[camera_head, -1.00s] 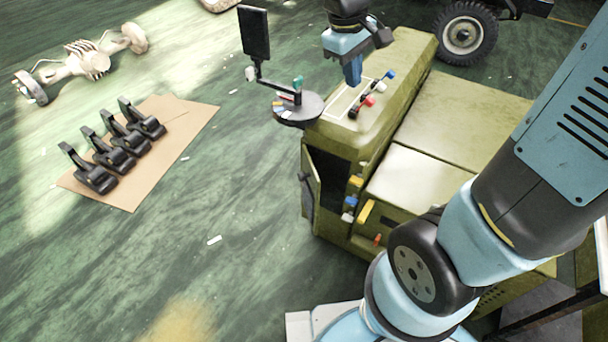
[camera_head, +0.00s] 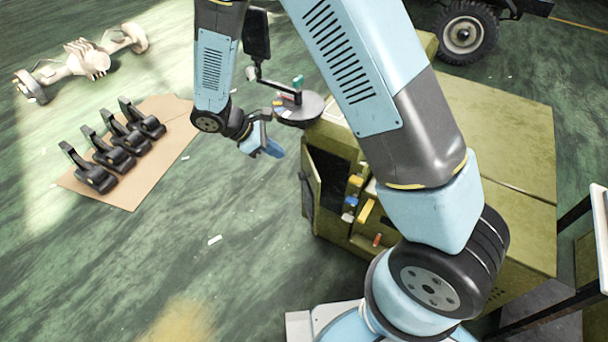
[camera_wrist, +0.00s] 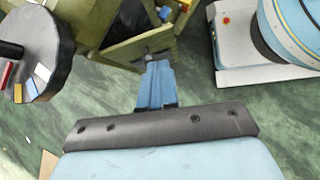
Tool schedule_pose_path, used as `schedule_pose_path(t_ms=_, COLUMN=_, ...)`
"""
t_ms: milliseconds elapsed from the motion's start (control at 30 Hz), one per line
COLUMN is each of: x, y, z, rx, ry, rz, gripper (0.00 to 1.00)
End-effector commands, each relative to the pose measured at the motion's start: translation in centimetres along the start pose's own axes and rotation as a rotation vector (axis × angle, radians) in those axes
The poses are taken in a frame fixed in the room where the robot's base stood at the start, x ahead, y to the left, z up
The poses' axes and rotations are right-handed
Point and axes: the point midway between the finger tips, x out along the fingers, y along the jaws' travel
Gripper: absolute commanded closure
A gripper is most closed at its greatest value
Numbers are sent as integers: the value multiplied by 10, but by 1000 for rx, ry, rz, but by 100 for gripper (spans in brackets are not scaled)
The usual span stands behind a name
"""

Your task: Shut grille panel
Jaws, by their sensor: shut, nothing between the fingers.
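The grille panel (camera_head: 312,192) is an olive flap standing open at the left end of the olive chassis box (camera_head: 500,110), beside its dark opening. A dark part shows on its outer face. In the wrist view, what appears to be the panel (camera_wrist: 125,45) lies just beyond the fingertips. My gripper (camera_head: 272,149) is shut and empty, in the air left of the panel and a little above it. In the wrist view the blue fingers (camera_wrist: 155,85) are together; their tips overlap the dark part in the picture, and I cannot tell whether they touch it.
A round dark tray (camera_head: 305,112) with small coloured items and a black screen (camera_head: 257,35) stand near the box's upper corner. Black pedal-like parts (camera_head: 115,150) lie on cardboard at left. A yellow block (camera_head: 366,211) sits by the opening. The green floor below my gripper is clear.

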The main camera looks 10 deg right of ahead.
Motion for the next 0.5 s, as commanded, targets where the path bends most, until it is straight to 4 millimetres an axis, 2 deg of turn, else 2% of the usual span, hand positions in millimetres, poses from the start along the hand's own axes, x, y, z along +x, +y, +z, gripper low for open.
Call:
schedule_pose_path(t_ms=33, x=6, y=-4, z=-14, rx=-40, ry=-20, rz=9, gripper=100)
schedule_pose_path(t_ms=200, x=18, y=-12, z=-41, rx=-125, ry=-60, rz=35, gripper=100)
schedule_pose_path(t_ms=333, x=23, y=-14, z=-50, rx=-152, ry=-74, rz=43, gripper=100)
schedule_pose_path(t_ms=500, x=36, y=-14, z=-50, rx=-157, ry=-78, rz=43, gripper=100)
